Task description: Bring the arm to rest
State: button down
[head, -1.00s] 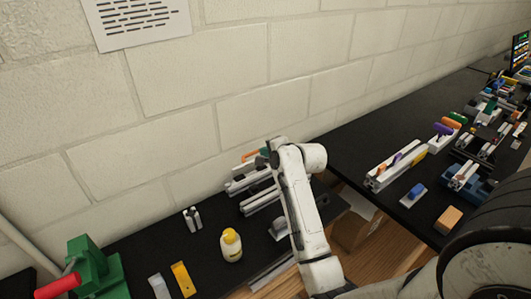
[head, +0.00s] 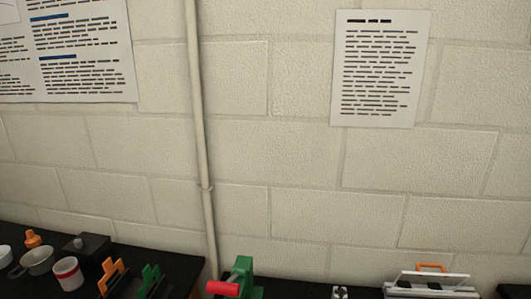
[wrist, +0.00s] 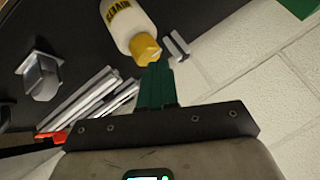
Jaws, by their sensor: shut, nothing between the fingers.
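My gripper (wrist: 155,88) shows in the wrist view, with its dark green fingers together and nothing between them. The fingertips are close to the yellow cap of a white bottle (wrist: 123,25) in the picture; whether they touch it I cannot tell. My arm is out of the head view, so its overall pose is hidden.
In the wrist view, light bars (wrist: 97,100) and a grey metal piece (wrist: 40,76) lie on the black bench left of the fingers. In the head view, a green vise (head: 245,275) stands before the wall pipe (head: 198,130), with a cup (head: 68,273) further left.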

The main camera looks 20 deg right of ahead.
jog(key=s+a+f+n+g+y, duration=0.1)
jog(key=s+a+n, duration=0.3)
jog(key=a+n, duration=0.15)
jog(key=s+a+f+n+g+y, duration=0.1)
jog(key=s+a+n, duration=0.3)
jog(key=a, duration=0.3)
jog(key=s+f+g+b, duration=0.4)
jog(key=s+f+b, duration=0.1)
jog(key=s+f, duration=0.6)
jog(key=shift+f+g+h, duration=0.3)
jog(key=shift+g, duration=0.1)
